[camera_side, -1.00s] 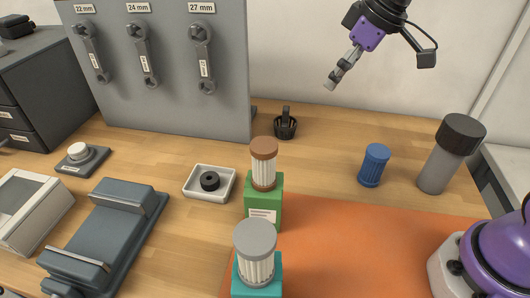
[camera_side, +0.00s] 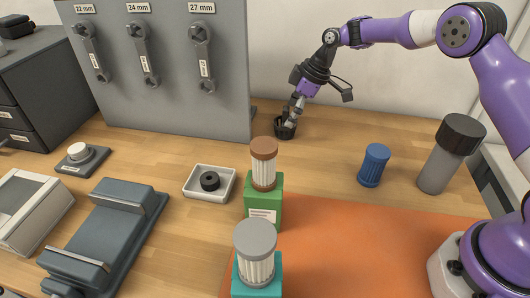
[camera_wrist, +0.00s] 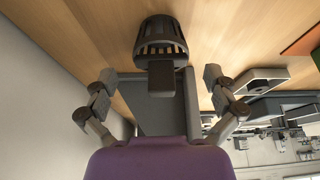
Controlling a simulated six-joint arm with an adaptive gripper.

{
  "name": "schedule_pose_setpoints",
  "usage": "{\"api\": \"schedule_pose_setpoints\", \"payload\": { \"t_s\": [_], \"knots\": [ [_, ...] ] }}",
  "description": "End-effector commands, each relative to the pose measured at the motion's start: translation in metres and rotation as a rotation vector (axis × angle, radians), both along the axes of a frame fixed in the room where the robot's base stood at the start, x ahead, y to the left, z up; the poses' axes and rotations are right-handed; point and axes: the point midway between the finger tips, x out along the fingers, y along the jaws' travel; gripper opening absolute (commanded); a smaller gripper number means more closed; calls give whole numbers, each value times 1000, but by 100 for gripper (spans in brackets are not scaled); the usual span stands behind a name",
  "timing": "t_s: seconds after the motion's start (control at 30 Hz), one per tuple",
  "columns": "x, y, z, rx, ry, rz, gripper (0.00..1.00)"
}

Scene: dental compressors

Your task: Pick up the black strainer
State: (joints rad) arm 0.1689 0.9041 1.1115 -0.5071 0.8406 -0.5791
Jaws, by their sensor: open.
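The black strainer (camera_side: 283,133) stands on the wooden table just right of the grey tool panel's foot. In the wrist view the strainer (camera_wrist: 161,38) shows as a dark slotted basket, with its upright tab handle toward my gripper. My gripper (camera_side: 289,117) is down at the strainer, and its fingers hide most of the handle in the side view. In the wrist view my gripper (camera_wrist: 160,87) has its fingers spread on both sides of the handle. It is open, and I see no finger contact with the handle.
The grey panel (camera_side: 165,65) with hanging wrenches stands close on the left. A blue ribbed cylinder (camera_side: 374,165) and a tall grey canister with a black cap (camera_side: 450,155) stand to the right. A brown-capped filter (camera_side: 263,165) on a green box is nearer the front.

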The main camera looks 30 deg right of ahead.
Motion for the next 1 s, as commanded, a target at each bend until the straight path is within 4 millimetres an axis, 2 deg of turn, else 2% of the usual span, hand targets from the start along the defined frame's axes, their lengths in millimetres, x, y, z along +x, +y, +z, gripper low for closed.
{"api": "schedule_pose_setpoints", "payload": {
  "t_s": [0.1,0.23,0.5,0.53,0.6,0.67,0.73,1.0],
  "knots": [
    [4,7,-20,0,5,1,100],
    [8,11,-35,0,3,1,100],
    [9,12,-39,-1,2,-1,100],
    [9,12,-39,-1,2,-1,90],
    [9,12,-39,-1,2,-1,62],
    [9,12,-39,-1,2,-1,43],
    [9,12,-39,-1,2,-1,38],
    [9,12,-40,-1,5,-1,37]
  ]
}}
